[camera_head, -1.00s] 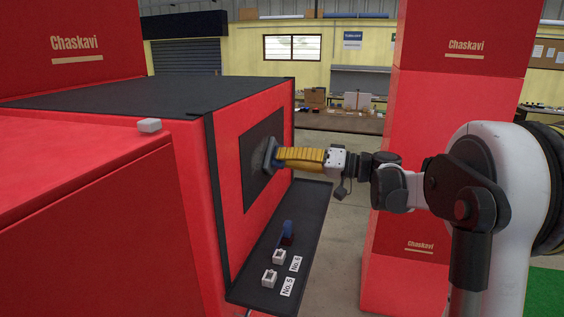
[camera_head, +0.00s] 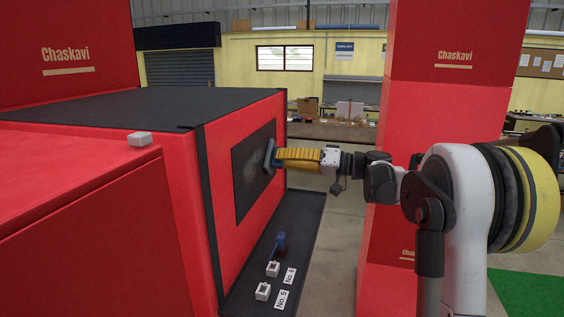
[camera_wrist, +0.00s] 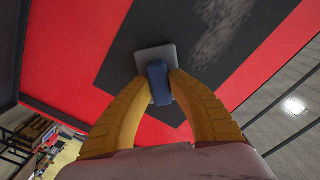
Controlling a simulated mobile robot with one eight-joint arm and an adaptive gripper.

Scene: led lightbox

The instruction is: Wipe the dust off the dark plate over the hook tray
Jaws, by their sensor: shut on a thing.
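The dark plate (camera_head: 246,200) is set upright in the red front of a big box. A pale smear of dust (camera_head: 252,176) lies on it, and the dust also shows in the wrist view (camera_wrist: 222,32). My gripper (camera_head: 281,158) has yellow fingers, shut on the blue handle (camera_wrist: 159,82) of a grey wiping pad (camera_wrist: 155,56). The pad stands near the plate's far edge, to one side of the dust. I cannot tell whether it touches the plate. The dark hook tray (camera_head: 302,215) runs below the plate.
On the tray are two small white blocks (camera_head: 262,291) with labels No. 5 and No. 6, and a blue item (camera_head: 280,244). A small grey block (camera_head: 139,138) sits on the red ledge at left. A red pillar (camera_head: 425,145) stands behind my arm.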

